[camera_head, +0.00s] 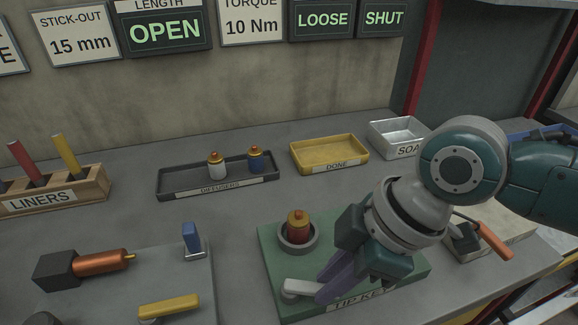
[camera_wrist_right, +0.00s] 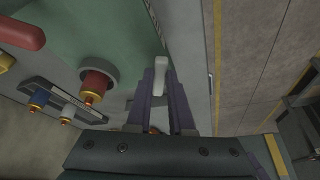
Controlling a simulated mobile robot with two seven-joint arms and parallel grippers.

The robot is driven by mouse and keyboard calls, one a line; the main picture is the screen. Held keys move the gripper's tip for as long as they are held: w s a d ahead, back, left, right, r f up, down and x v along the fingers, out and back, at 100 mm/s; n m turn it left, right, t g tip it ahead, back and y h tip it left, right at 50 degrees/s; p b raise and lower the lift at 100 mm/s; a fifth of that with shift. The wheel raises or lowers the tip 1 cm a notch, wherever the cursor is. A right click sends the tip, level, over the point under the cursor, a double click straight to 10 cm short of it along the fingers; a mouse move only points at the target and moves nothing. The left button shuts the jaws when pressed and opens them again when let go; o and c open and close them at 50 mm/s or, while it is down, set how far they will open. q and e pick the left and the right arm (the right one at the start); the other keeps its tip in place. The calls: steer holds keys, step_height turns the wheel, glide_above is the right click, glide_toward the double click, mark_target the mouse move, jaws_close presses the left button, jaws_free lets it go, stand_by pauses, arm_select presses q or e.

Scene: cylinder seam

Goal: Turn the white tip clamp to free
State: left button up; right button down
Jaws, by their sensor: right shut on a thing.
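The white tip clamp (camera_head: 299,287) is a short lever low on the green block (camera_head: 275,262), its rounded left end showing in the head view. My right gripper (camera_head: 326,286) is shut on its other end, with purple fingers partly covering it. In the right wrist view the white lever (camera_wrist_right: 160,76) lies between the two fingertips (camera_wrist_right: 161,90). A red-brown tip piece with a gold top (camera_head: 298,226) stands upright in a grey round socket (camera_head: 284,242) behind the clamp. My left gripper is not in view.
Behind the block are a dark diffusers tray (camera_head: 174,190) holding a white and a blue piece, and an empty yellow DONE tray (camera_head: 330,168). An orange-handled tool (camera_head: 495,240) lies right. A copper torch part (camera_head: 100,262) and yellow lever (camera_head: 168,306) are left. Signs read OPEN, LOOSE and SHUT.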

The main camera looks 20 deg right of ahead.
steer(key=m+p, duration=0.2)
steer(key=s+a+m+t+p, duration=0.1)
steer(key=p, duration=0.1)
steer(key=s+a+m+h+p, duration=0.1)
steer(key=m+p, duration=0.1)
steer(key=shift+r+m+t, duration=0.3)
steer(key=shift+r+t, duration=0.05)
steer(key=shift+t, duration=0.05)
steer(key=shift+s+a+f+m+h+p, duration=0.1)
steer(key=shift+s+a+m+h+p, duration=0.2)
steer(key=shift+m+p, duration=0.6)
steer(key=m, duration=0.1)
steer(key=a+m+h+p, duration=0.1)
steer(key=shift+s+f+m+t, duration=0.1)
steer(key=shift+m+t, duration=0.2)
steer(key=shift+t, duration=0.1)
steer(key=shift+s+a+f+m+h, duration=0.1)
steer(key=shift+a+m+h, duration=0.2)
steer(key=shift+m, duration=0.4)
steer(key=shift+a+f+m+h, duration=0.15)
steer(key=shift+m+h, duration=0.15)
steer(key=shift+m, duration=0.4)
steer(key=shift+r, duration=0.1)
steer(key=c, duration=0.8)
jaws_free()
